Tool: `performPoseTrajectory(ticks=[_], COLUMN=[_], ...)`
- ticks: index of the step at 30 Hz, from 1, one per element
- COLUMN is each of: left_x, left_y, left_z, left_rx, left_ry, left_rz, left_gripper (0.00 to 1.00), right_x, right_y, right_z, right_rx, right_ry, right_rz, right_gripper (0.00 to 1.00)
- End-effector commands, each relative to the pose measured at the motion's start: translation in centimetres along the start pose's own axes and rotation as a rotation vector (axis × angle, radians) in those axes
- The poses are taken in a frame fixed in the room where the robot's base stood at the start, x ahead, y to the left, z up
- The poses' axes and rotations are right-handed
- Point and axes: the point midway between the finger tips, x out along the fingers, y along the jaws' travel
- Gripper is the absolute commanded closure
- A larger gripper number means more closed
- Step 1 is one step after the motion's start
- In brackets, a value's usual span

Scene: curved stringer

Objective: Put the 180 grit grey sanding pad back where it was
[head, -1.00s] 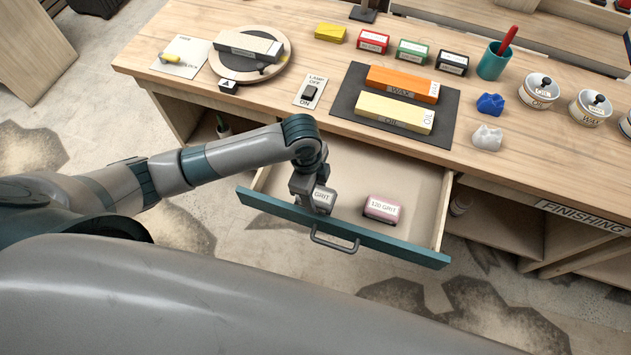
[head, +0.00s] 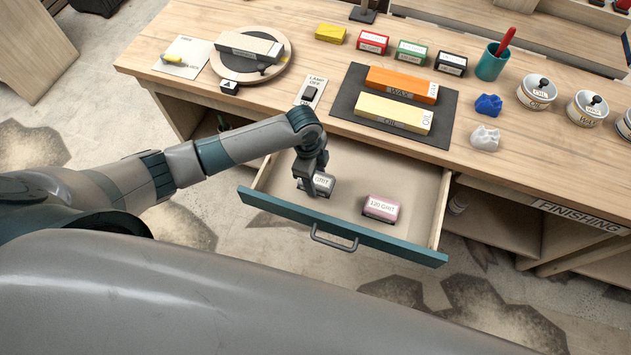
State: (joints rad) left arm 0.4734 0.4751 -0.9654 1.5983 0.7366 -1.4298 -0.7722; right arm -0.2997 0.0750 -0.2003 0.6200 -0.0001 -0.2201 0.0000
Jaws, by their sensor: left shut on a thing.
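The grey sanding pad (head: 323,182) is at the left part of the open drawer (head: 413,182) in the head view. Its white label shows only in part, and the grit number cannot be read. My left gripper (head: 312,188) is shut on the pad from above and covers its left side. The pad is low inside the drawer; I cannot tell whether it touches the drawer floor. A pink sanding pad labelled 120 GRIT (head: 381,209) lies in the drawer to the right of the grey pad, apart from it. My right gripper is not in view.
The drawer's teal front (head: 280,209) with its handle (head: 333,241) stands pulled out. On the bench above are a dark mat (head: 440,128) with an orange block and a yellow block, a lamp switch (head: 309,93), a round board and several tins. The drawer floor between the pads is clear.

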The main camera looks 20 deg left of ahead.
Motion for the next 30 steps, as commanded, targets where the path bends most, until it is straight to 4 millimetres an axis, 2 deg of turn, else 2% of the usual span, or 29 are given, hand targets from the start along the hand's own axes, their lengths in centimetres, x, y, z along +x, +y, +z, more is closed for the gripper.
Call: performPoseTrajectory(ticks=[9, 22, 23, 24, 25, 30], left_x=[3.0, 3.6, 3.5, 3.5, 3.5, 3.5], left_y=[0.1, 0.1, 0.1, 0.1, 0.1, 0.1], left_z=[0.4, 0.4, 0.4, 0.4, 0.4, 0.4], left_rx=[0.000, 0.001, 0.001, 0.001, 0.001, 0.001], left_ry=[-0.001, -0.001, -0.001, -0.001, -0.001, -0.001], left_rz=[0.001, 0.000, 0.000, 0.000, 0.000, 0.000], left_gripper=[0.71, 0.71, 0.45, 0.36, 0.31, 0.31], right_x=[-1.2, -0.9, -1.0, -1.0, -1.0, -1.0], right_y=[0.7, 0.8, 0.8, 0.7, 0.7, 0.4], right_z=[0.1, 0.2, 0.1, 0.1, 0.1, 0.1], right_rx=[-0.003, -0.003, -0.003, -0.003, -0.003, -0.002], right_ry=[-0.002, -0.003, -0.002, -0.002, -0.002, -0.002], right_rz=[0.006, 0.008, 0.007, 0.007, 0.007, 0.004], right_gripper=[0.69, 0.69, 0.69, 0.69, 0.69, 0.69])
